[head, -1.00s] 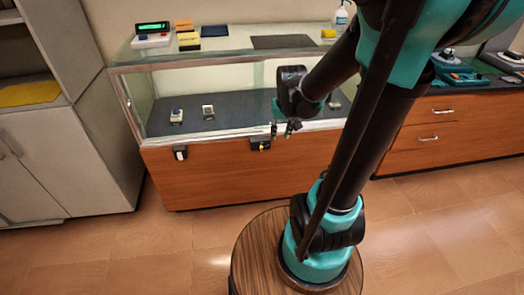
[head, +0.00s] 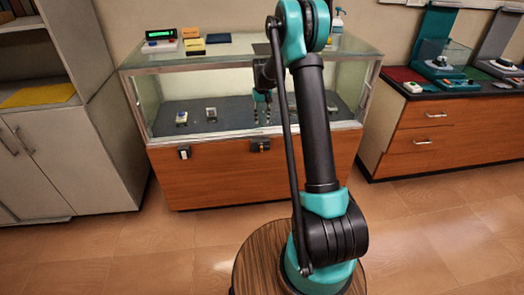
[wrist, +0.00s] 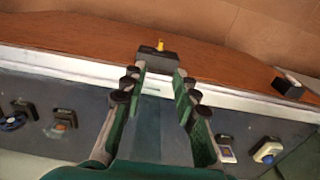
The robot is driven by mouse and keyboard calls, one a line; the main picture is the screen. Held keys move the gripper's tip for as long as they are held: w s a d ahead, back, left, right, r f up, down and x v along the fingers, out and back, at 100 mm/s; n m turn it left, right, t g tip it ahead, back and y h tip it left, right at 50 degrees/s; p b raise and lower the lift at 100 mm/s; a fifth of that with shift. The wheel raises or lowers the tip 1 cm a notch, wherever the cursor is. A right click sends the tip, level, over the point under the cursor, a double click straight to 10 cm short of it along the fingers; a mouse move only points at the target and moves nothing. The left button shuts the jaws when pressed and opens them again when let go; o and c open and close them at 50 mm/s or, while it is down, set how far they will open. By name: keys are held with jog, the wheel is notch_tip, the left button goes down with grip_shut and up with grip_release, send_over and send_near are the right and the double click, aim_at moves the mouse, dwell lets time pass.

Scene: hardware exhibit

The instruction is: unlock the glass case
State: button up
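The glass case (head: 166,143) has a wooden lower front and a glazed upper part. A black lock block (head: 260,145) sits on the upper middle of its wooden front. In the wrist view the lock block (wrist: 150,57) has a small yellow key-like piece (wrist: 160,45) on it, and it lies just beyond my fingertips. My gripper (head: 262,119) hangs at the case's front, above the lock in the picture; its depth from the glass is unclear. In the wrist view my gripper (wrist: 158,74) is open, its fingers apart with nothing between them.
A second black block with a white part (head: 184,152) is on the front, left of the lock. Small exhibits (head: 211,114) sit inside the case. A green-lit display (head: 160,37) stands on top. A grey cabinet (head: 75,160) is left, a drawer counter (head: 430,130) right.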

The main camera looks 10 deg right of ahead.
aim_at(261, 146)
jog(key=f, duration=1.8)
jog(key=shift+w+a+f, duration=0.1)
jog(key=shift+w+f, duration=0.15)
jog(key=shift+w, duration=0.15)
jog(key=shift+c, duration=0.6)
grip_shut()
